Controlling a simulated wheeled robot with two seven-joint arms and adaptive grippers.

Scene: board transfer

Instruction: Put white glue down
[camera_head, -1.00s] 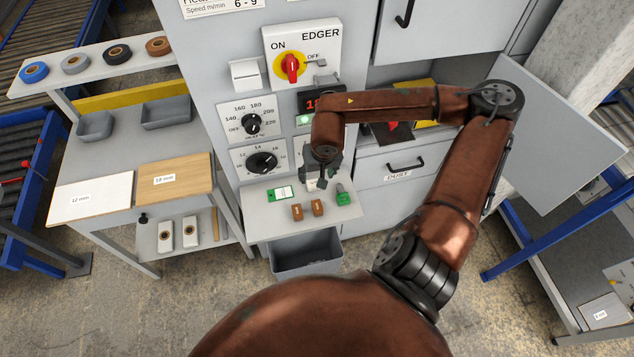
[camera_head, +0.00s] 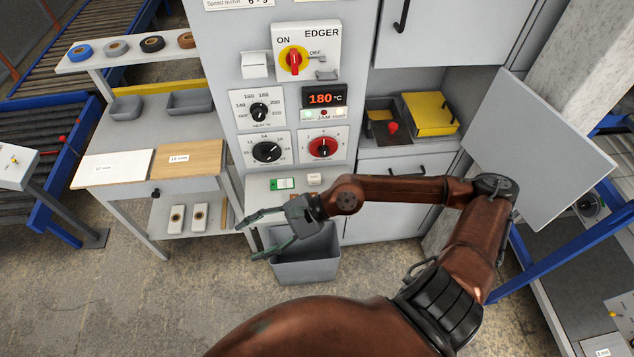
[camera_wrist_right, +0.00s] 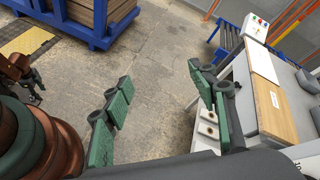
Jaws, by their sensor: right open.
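A small white block (camera_head: 314,179), which looks like the white glue, rests on the small grey shelf (camera_head: 262,187) below the edger's dials. Nothing holds it. My right gripper (camera_head: 251,237) is open and empty, in front of the shelf and to the left of the block, with its fingers pointing left. In the right wrist view its two green-padded fingers (camera_wrist_right: 160,76) are spread wide with bare floor between them. Part of my left arm with its gripper (camera_wrist_right: 34,86) seems to show at the left edge there; its jaws are unclear.
A green-and-white card (camera_head: 283,184) lies on the shelf left of the block. A grey bin (camera_head: 305,268) stands beneath. My right arm hides the shelf's front right part. A side table holds a white board (camera_head: 112,168) and a wooden board (camera_head: 188,158). Floor left of the gripper is clear.

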